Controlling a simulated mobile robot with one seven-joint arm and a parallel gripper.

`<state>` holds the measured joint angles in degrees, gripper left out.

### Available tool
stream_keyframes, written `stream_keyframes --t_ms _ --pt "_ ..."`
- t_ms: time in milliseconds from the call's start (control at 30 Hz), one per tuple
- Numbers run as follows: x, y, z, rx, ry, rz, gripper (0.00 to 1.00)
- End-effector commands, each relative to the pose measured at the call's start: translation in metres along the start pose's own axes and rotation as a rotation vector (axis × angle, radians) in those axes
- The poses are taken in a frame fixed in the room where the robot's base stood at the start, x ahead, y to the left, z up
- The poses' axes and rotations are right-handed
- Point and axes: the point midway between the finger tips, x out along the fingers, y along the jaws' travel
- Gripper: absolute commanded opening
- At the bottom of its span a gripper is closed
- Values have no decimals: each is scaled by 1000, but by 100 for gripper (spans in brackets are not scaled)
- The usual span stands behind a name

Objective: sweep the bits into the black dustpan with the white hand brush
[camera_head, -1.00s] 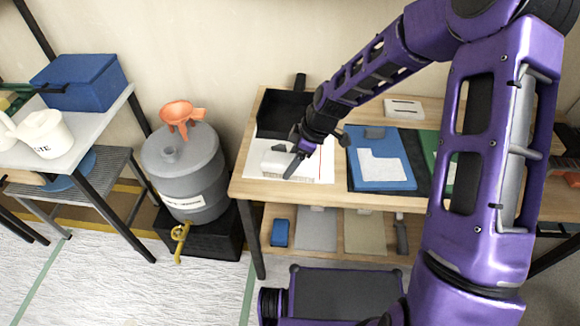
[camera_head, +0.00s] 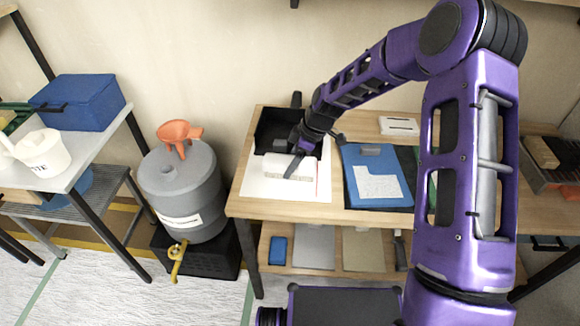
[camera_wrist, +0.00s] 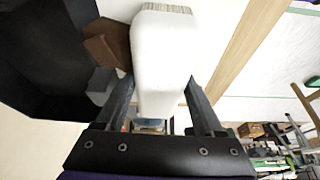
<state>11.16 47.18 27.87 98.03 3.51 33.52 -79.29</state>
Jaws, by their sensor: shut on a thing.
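My gripper (camera_head: 294,166) is shut on the white hand brush (camera_head: 275,170), low over a white sheet (camera_head: 262,189) on the wooden table. In the wrist view the brush (camera_wrist: 165,55) sits between both fingers (camera_wrist: 160,100), with pale bristles at its far end. The black dustpan (camera_head: 270,133) lies at the table's back left, just beyond the brush; it fills the left of the wrist view (camera_wrist: 35,60). A brown bit (camera_wrist: 108,45) and a grey bit (camera_wrist: 101,85) lie between brush and dustpan. A grey bit (camera_head: 281,145) shows by the pan's mouth. My gripper partly hides this area.
A blue folder (camera_head: 365,190) with a white paper lies right of the sheet. A small white box (camera_head: 398,126) lies behind it. A grey drum (camera_head: 182,200) with an orange funnel (camera_head: 178,131) stands left of the table. A lower shelf holds several flat items.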

Motion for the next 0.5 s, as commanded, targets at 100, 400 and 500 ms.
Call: stream_keyframes --t_ms 100,400,500 --pt "-2 17 2 -1 0 24 0" --pt "1 35 4 2 -3 15 0" --pt "2 42 5 3 -4 14 0"
